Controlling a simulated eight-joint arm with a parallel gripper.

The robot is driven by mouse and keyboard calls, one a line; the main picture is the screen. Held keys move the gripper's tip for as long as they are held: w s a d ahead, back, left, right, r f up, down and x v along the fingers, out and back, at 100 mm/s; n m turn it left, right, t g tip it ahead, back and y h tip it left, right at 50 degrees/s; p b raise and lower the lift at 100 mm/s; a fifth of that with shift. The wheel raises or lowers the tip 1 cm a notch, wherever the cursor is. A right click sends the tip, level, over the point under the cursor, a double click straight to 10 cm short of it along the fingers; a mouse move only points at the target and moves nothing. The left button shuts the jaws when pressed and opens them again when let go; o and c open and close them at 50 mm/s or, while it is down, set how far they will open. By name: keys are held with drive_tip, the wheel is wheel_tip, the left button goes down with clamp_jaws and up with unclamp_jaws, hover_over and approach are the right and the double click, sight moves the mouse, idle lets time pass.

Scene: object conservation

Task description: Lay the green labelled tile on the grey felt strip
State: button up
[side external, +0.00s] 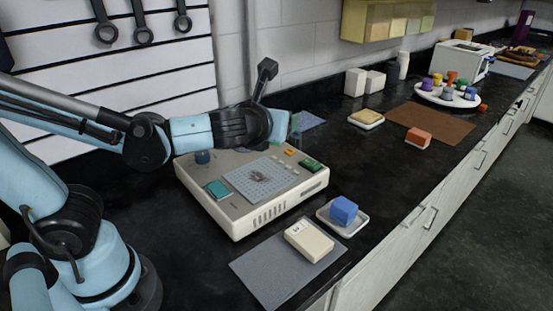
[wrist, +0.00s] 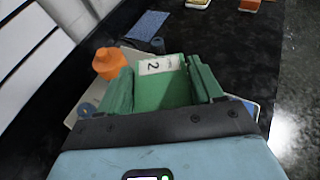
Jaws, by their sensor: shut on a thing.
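My gripper (wrist: 161,78) is shut on the green labelled tile (wrist: 162,94) in the wrist view. The tile sits between the two green fingers, and its white label with a dark "2" shows at its far end. In the side view my gripper (side external: 295,126) is mostly hidden behind my wrist, above the back of the beige instrument, with a little green showing. The grey felt strip (side external: 268,275) lies on the black bench at the front. A cream labelled tile (side external: 309,241) lies on it, leaving its left part bare.
The beige instrument (side external: 245,217) stands behind the strip. A blue block (side external: 343,210) sits on a white dish (side external: 359,222) at the strip's right. An orange object (wrist: 108,63) is near the gripper's left in the wrist view. The bench edge is close on the right.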

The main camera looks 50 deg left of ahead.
sight(258, 176)
drive_tip(key=shift+s+d+m+h, duration=0.1)
drive_tip(key=shift+d+m+h, duration=0.15)
drive_tip(key=shift+m+h, duration=0.05)
drive_tip(key=shift+w+a+n+y, duration=0.25)
drive_tip(key=shift+a+n+y, duration=0.15)
drive_tip(key=shift+a+n, duration=0.1)
drive_tip(key=a+f+n+g+y, duration=0.4)
drive_tip(key=a+n+g+y, duration=0.1)
drive_tip(key=n+g, duration=0.6)
drive_tip(key=shift+s+f+y, duration=0.2)
drive_tip(key=shift+s+y, duration=0.05)
drive_tip(key=shift+y, duration=0.35)
drive_tip(key=shift+a, duration=0.1)
drive_tip(key=shift+f, duration=4.8)
drive_tip(key=shift+f, duration=0.1)
